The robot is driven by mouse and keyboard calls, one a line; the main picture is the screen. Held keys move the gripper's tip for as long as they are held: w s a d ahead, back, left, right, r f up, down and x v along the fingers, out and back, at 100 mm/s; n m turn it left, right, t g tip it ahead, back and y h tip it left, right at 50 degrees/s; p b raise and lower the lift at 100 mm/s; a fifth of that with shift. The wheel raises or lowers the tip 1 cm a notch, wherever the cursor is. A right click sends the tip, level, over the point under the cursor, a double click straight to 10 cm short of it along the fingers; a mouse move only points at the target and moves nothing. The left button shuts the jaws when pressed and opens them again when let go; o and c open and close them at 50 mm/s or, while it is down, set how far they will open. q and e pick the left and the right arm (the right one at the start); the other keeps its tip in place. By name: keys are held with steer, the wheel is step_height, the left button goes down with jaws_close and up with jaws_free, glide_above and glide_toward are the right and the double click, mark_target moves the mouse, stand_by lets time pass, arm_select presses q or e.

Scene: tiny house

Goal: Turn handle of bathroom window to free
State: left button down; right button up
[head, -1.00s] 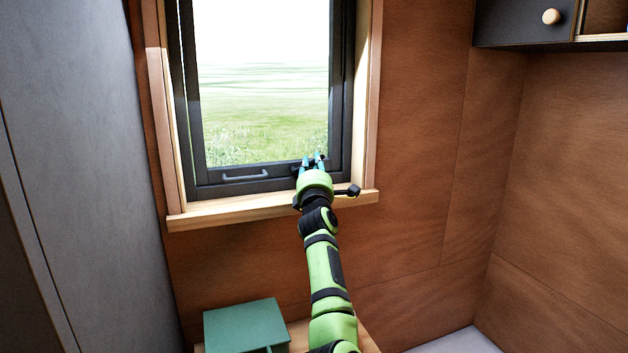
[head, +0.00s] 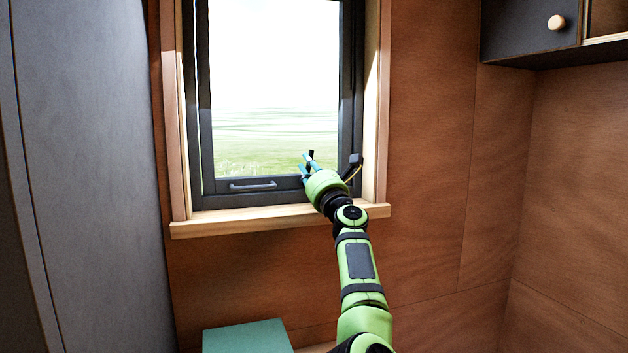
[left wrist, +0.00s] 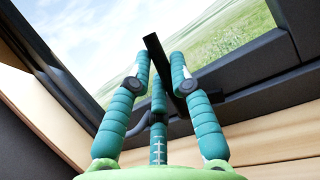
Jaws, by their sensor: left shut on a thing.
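The bathroom window (head: 204,100) has a dark frame and a clear pane. Its dark handle (head: 311,155) shows as a small black tip above my fingers at the bottom right of the frame. My left gripper (head: 308,167) is green with teal fingers and reaches up to it from below. In the left wrist view the handle (left wrist: 154,55) is a dark bar, standing up and tilted, between the teal fingers of my left gripper (left wrist: 160,75). The fingers are shut on it and hide its lower part. My right gripper is out of view.
A grey pull bar (head: 252,185) is on the lower window frame, left of my gripper. A wooden sill (head: 260,217) runs below. A grey panel (head: 90,180) stands at left, a dark cabinet (head: 525,35) hangs at upper right, and a green surface (head: 247,337) is below.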

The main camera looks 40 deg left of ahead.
arm_select(q)
steer(key=shift+s+a+n+g+y+b, duration=0.2)
steer(key=shift+n+g+b, duration=0.25)
steer(key=shift+n, duration=0.45)
steer(key=shift+s+a+n+g+y+b, duration=0.1)
steer(key=shift+s+n+g+b, duration=0.2)
steer(key=shift+n+g, duration=0.45)
steer(key=shift+n, duration=0.35)
steer(key=c, duration=1.1)
jaws_free()
steer(key=shift+r, duration=0.1)
steer(key=shift+d, duration=0.1)
steer(key=v, duration=1.2)
